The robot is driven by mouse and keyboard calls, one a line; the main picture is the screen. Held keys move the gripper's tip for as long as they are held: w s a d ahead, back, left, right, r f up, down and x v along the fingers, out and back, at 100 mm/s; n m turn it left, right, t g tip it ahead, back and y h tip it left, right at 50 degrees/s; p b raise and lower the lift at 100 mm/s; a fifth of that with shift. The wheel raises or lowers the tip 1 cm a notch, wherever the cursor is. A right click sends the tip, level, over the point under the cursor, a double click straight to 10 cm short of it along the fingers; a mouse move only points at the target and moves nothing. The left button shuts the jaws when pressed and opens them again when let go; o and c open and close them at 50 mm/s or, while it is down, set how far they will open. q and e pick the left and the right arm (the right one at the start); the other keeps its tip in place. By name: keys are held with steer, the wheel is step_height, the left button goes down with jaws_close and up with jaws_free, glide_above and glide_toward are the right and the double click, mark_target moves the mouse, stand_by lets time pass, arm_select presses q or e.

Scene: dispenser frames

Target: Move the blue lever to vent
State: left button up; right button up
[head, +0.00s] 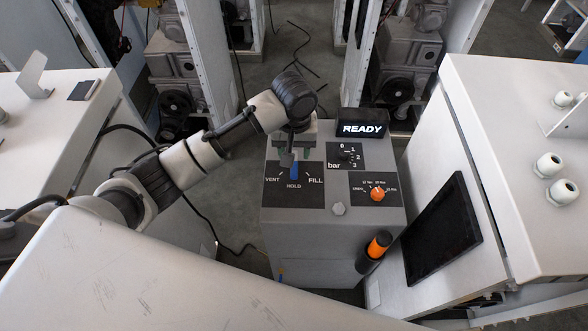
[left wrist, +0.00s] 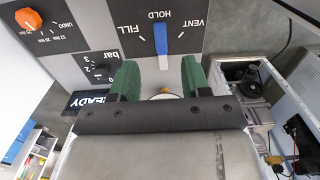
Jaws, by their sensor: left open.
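The blue lever (head: 295,171) is on a dark plate (head: 309,199) on top of the grey dispenser box. It points at HOLD, between VENT on the left and FILL on the right in the head view. In the left wrist view the blue lever (left wrist: 161,38) appears upside down, also pointing at HOLD. My left gripper (head: 294,152) is over the lever's far end. Its green fingers in the left wrist view (left wrist: 159,76) are open, one on each side of the lever's line, with a gap between them. Contact with the lever cannot be told. My right gripper is not in view.
A bar dial (head: 346,156) and an orange knob (head: 377,194) sit right of the lever. A lit READY sign (head: 362,128) stands behind them. White cabinets (head: 500,130) flank the box.

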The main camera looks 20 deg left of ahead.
mark_target(294, 174)
arm_select(q)
step_height(294, 174, down, 10)
steer(key=shift+r+p, duration=0.25)
steer(key=shift+p, duration=0.25)
steer(key=shift+c, duration=0.2)
jaws_close()
